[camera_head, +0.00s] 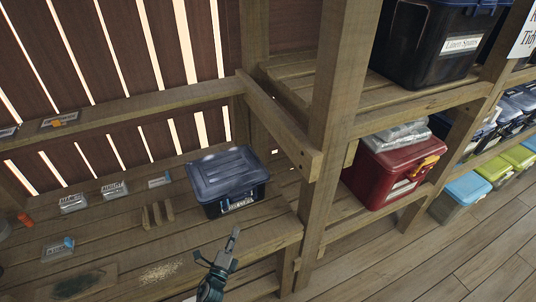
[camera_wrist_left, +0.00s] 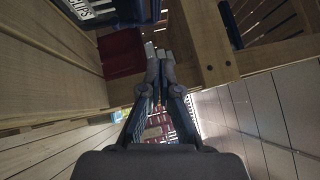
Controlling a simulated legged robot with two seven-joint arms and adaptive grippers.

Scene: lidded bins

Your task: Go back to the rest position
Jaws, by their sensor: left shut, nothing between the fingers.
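My left gripper (camera_head: 234,236) is shut and empty at the lower middle of the head view, in front of the wooden bench's front edge. In the left wrist view its two fingers (camera_wrist_left: 155,50) come together at the tips with nothing between them. A dark blue lidded bin (camera_head: 228,182) with a white label stands on the bench just beyond the gripper, apart from it. The lid lies closed on the bin. My right gripper does not show in either view.
A wooden post (camera_head: 335,120) stands to the right of the gripper. A red bin (camera_head: 392,170) and a black bin (camera_head: 425,40) sit on shelves beyond it. Small labelled boxes (camera_head: 114,190) lie on the bench (camera_head: 180,240) at left. Open plank floor (camera_head: 430,260) is at lower right.

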